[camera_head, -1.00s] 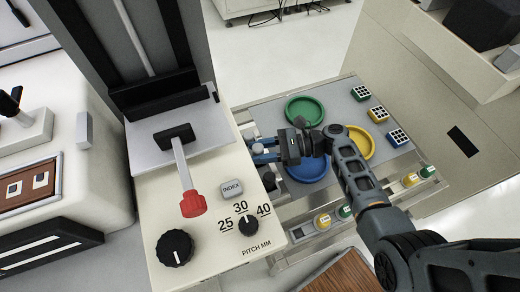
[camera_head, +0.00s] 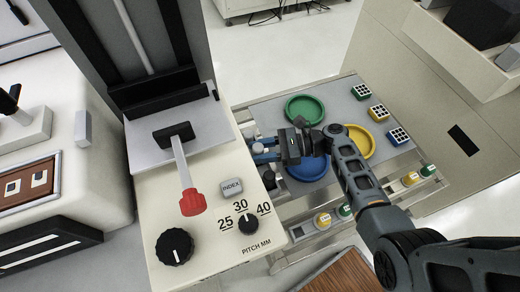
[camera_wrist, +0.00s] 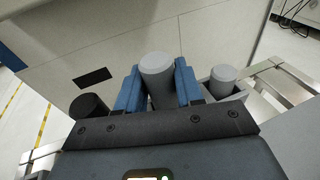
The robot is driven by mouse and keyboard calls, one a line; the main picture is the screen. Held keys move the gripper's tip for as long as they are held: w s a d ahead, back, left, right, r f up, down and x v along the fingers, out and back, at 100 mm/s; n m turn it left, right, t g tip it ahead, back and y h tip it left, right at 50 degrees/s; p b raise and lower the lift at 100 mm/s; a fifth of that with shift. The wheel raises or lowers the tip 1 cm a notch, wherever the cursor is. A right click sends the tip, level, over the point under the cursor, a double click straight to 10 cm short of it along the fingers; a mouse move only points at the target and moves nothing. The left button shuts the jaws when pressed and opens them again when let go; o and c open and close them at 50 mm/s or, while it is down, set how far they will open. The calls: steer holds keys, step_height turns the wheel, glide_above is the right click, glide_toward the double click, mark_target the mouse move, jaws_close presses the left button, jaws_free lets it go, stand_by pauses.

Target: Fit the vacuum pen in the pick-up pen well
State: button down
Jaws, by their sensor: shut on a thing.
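My gripper (camera_head: 262,151) is low over the left edge of the cart top, beside the cream machine. In the wrist view its two blue fingers (camera_wrist: 158,88) are shut on a thick grey cylinder with a rounded top, which looks like the vacuum pen (camera_wrist: 157,72). Its lower end is hidden by my gripper. To its right a shorter grey cylinder (camera_wrist: 222,78) stands in a grey square-walled holder (camera_wrist: 231,93). To its left is a black cylinder (camera_wrist: 88,106). I cannot make out the pick-up pen well for certain, nor whether the held pen is inside it.
The cart top (camera_head: 341,97) carries a green dish (camera_head: 304,109), a blue dish (camera_head: 307,168), a yellow dish (camera_head: 360,142) and small gridded blocks (camera_head: 379,113). The cream machine (camera_head: 215,215), with a red-handled lever (camera_head: 192,202) and knobs, stands close on the left. Jars (camera_head: 322,219) sit along the front shelf.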

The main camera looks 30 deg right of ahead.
steer(key=shift+f+b, duration=0.65)
steer(key=shift+f, duration=0.3)
steer(key=c, duration=0.6)
jaws_free()
steer(key=shift+c, duration=0.2)
steer(key=shift+b+v, duration=0.3)
steer(key=shift+v, duration=3.65)
